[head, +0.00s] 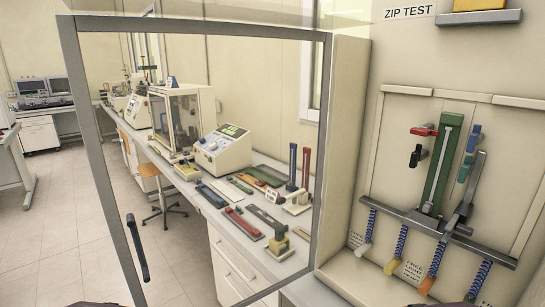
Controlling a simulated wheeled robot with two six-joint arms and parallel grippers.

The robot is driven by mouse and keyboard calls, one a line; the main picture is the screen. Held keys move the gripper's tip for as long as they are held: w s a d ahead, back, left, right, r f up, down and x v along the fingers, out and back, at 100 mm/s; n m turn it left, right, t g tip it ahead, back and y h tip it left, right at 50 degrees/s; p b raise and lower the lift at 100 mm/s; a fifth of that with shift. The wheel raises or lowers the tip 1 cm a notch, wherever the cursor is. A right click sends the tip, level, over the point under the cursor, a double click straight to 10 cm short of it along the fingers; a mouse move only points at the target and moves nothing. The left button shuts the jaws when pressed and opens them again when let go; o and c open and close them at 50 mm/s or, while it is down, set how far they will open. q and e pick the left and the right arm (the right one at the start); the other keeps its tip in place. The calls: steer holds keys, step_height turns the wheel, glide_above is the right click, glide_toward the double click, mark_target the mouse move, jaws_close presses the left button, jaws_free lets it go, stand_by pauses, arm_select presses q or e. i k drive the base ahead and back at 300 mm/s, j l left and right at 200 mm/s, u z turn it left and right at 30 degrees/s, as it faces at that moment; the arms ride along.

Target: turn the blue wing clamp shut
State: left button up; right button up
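On the zip test panel (455,110) at the right, a blue wing clamp (473,138) sits at the upper right of a green upright strip (437,165). Its wing stands roughly upright, tilted a little. A teal wing clamp (465,168) is just below it. A red wing clamp (424,130) and a black one (416,156) are left of the strip; the red wing lies roughly level. Only dark slivers show at the bottom edge, at left and right of centre. I cannot tell what they are, and no gripper fingers are seen.
A metal-framed clear door (68,45) with a dark handle (138,247) stands at the left. Behind it is a bench with testing machines (222,148). A grey crossbar (435,232) with coiled blue springs and coloured grips (397,265) runs below the strip.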

mark_target(473, 137)
steer(key=l+z, duration=0.15)
steer(key=z, duration=0.25)
steer(key=l+z, duration=0.15)
steer(key=z, duration=0.2)
steer(key=l+z, duration=0.15)
steer(key=z, duration=0.25)
